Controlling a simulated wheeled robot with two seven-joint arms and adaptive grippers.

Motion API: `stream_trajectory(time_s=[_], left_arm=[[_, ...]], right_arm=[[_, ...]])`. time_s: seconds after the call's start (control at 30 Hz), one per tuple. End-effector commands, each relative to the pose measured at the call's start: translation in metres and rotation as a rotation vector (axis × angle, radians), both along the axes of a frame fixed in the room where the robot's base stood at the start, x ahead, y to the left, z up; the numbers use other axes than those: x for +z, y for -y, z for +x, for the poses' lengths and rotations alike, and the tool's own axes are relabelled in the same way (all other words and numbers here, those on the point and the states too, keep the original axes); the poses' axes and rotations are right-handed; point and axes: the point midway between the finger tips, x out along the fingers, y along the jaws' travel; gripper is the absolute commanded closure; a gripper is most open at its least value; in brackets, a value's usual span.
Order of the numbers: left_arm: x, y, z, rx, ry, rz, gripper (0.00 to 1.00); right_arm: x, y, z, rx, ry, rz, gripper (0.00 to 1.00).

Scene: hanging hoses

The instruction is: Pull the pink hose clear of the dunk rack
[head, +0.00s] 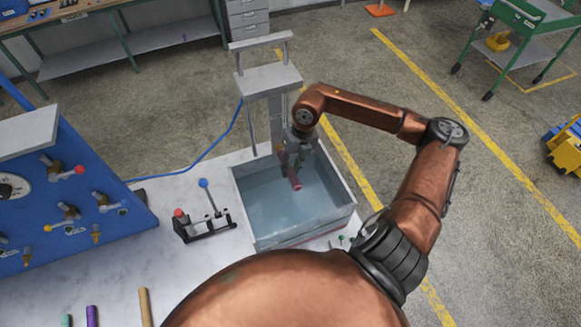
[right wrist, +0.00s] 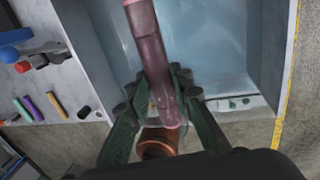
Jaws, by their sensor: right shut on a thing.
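The pink hose (head: 295,181) shows as a short piece below my right gripper (head: 291,157), over the water tank. In the right wrist view the pink hose (right wrist: 154,62) runs from the top edge down between the fingers of my right gripper (right wrist: 160,93), which is shut on it. The dunk rack (head: 268,80), a grey post with a wide head and a top bar, stands at the tank's back. My wrist hides the hose's upper part in the head view, so I cannot tell whether it touches the rack. My left gripper is not in view.
The water tank (head: 246,215) has raised walls around the hose. A lever stand (head: 205,223) with red and blue knobs stands left of it. A blue valve panel (head: 75,165) is farther left. Colored tubes (head: 92,316) lie at the front. Open floor lies right.

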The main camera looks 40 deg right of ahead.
Motion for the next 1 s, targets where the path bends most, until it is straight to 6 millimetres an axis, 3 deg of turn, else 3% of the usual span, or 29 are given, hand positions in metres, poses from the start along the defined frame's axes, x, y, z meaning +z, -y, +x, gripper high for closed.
stream_trajectory(time_s=[1.0], left_arm=[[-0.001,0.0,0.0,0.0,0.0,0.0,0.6]], right_arm=[[0.0,-0.01,-0.033,-0.001,0.001,0.0,1.0]])
